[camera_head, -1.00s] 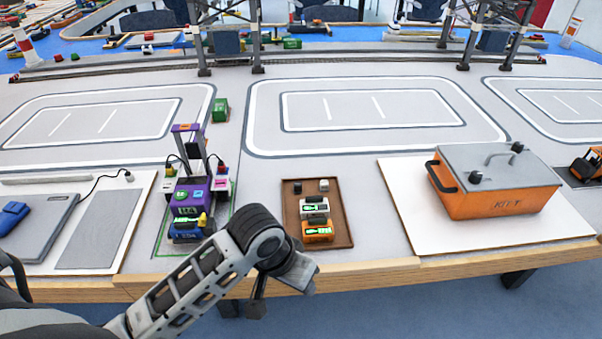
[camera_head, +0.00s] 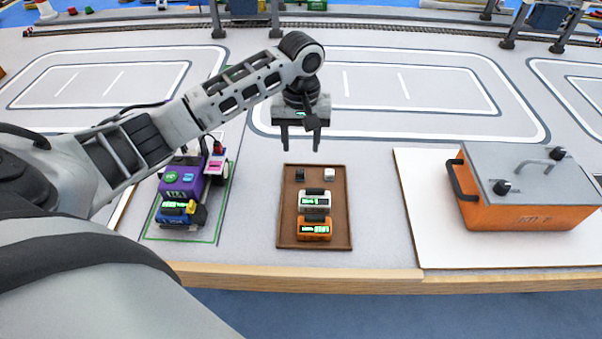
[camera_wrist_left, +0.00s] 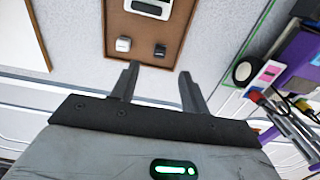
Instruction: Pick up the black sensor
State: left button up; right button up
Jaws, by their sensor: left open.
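The black sensor (camera_head: 300,174) is a small dark cube at the back left of a brown tray (camera_head: 342,215). In the left wrist view the black sensor (camera_wrist_left: 160,51) lies near the tray's edge, ahead of the fingers. My left gripper (camera_head: 301,146) is open and empty, fingers pointing down, above and just behind the tray. In the left wrist view the left gripper (camera_wrist_left: 158,80) has its two fingers spread, with the black sensor beyond the gap between them. My right gripper is not in view.
A small white cube (camera_head: 329,174) sits right of the black sensor. White and orange devices (camera_head: 315,230) stand nearer the tray's front. A purple and blue unit (camera_head: 181,186) stands to the left, and an orange toolbox (camera_head: 527,205) to the right.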

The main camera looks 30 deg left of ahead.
pick_arm(q)
send_over(300, 171)
jog(key=f, duration=0.4)
jog(key=shift+s+d+f, duration=0.25)
jog(key=shift+s+d, duration=0.05)
jog(key=shift+d, duration=0.05)
jog(key=shift+w+a+f, duration=0.15)
jog(key=shift+a+f, duration=0.05)
jog(key=shift+f, duration=1.15)
jog(key=shift+w+a+f, duration=0.15)
jog(key=shift+f, duration=1.15)
grip_shut()
